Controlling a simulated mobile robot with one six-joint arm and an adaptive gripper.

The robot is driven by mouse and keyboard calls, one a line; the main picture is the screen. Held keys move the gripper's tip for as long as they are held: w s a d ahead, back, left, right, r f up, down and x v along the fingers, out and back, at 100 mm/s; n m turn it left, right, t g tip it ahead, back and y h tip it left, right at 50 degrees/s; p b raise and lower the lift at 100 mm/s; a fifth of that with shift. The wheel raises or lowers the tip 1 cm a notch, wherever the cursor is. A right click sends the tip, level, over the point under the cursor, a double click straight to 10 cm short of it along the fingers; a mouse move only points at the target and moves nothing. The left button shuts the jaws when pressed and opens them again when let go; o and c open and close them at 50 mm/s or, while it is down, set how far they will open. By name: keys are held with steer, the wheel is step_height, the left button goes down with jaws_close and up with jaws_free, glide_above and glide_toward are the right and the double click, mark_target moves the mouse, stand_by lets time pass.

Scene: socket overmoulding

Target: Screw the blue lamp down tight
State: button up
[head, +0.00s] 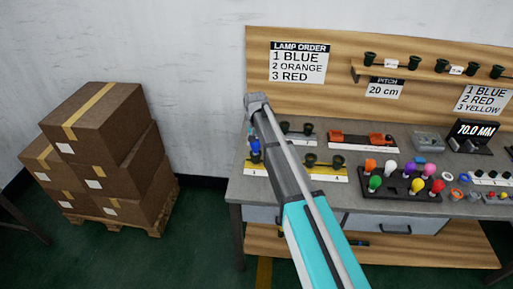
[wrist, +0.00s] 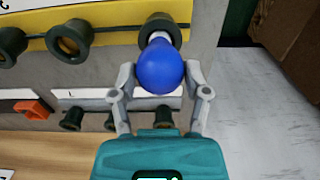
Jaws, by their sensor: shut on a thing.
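The blue lamp (wrist: 160,68) sits at the mouth of a dark socket (wrist: 157,25) on the yellow strip in the wrist view. A light collar shows between the bulb and the socket rim, so part of the lamp's neck is visible. My gripper (wrist: 161,80) has a finger on each side of the blue bulb and is shut on it. In the head view the blue lamp (head: 255,150) shows at the left end of the yellow strip, partly beside my arm. My gripper's fingertips are hidden there behind the arm.
More empty sockets (wrist: 70,41) stand along the yellow strip (wrist: 110,28). A dark tray (head: 378,187) holds several coloured lamps to the right. A lamp order sign (head: 298,62) hangs on the back board. Stacked boxes (head: 105,150) stand on a pallet at the left, with open floor between.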

steer(key=shift+m, duration=1.7)
steer(key=shift+m, duration=2.3)
steer(key=shift+f, duration=0.1)
steer(key=shift+m, duration=2.3)
